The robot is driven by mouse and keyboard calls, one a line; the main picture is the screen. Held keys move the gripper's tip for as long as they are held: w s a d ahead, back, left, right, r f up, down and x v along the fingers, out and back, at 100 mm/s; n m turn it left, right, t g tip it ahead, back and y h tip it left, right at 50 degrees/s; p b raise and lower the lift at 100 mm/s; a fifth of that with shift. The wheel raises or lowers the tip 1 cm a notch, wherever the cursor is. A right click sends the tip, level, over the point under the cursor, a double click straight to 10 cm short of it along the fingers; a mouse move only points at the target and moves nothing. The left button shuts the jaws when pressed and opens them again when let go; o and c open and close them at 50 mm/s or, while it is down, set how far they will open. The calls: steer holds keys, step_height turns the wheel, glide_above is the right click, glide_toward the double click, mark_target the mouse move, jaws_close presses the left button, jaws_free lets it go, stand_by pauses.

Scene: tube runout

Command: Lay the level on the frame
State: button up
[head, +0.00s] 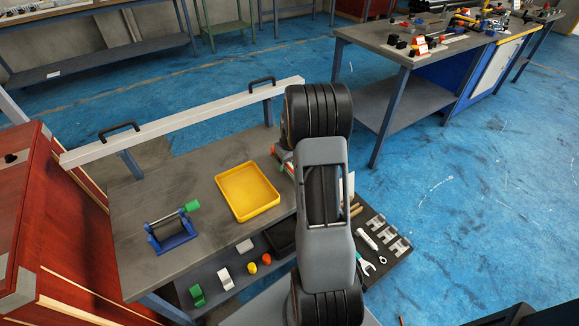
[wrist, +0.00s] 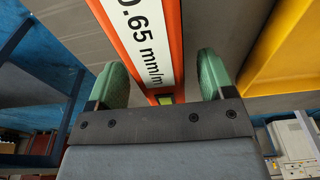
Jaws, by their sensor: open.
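The level (wrist: 172,25), an orange-red bar with a white "0.65 mm/m" label, passes between and beyond my gripper's (wrist: 163,75) two green fingers in the wrist view. The fingers are apart, with a gap on each side of the level. In the head view a small red edge, seemingly the level (head: 284,163), shows beside my arm, which hides the rest of it and the gripper.
A yellow tray (head: 268,211) lies between the stand and my arm, and it fills the right of the wrist view (wrist: 278,50). A long pale bar (head: 185,121) with two black handles runs behind the bench. Small parts lie on a lower shelf (head: 214,287).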

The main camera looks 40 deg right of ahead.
steer(key=shift+f, duration=0.15)
steer(key=c, duration=1.3)
steer(key=shift+r, duration=0.6)
step_height(320, 180, up, 2)
steer(key=shift+r+p, duration=0.25)
steer(key=shift+p, duration=0.2)
steer(key=s+a+r, duration=0.2)
steer(key=a+r, duration=0.1)
steer(key=a, duration=0.1)
steer(key=s+a+r+p, duration=0.1)
steer(key=s+a+r, duration=0.1)
steer(key=a+r, duration=0.1)
steer(key=s+a+r+p, duration=0.1)
steer(key=s+a+r, duration=0.1)
steer(key=a, duration=0.3)
steer(key=shift+s+a+r, duration=0.15)
steer(key=shift+a+r, duration=0.05)
steer(key=shift+r, duration=0.5)
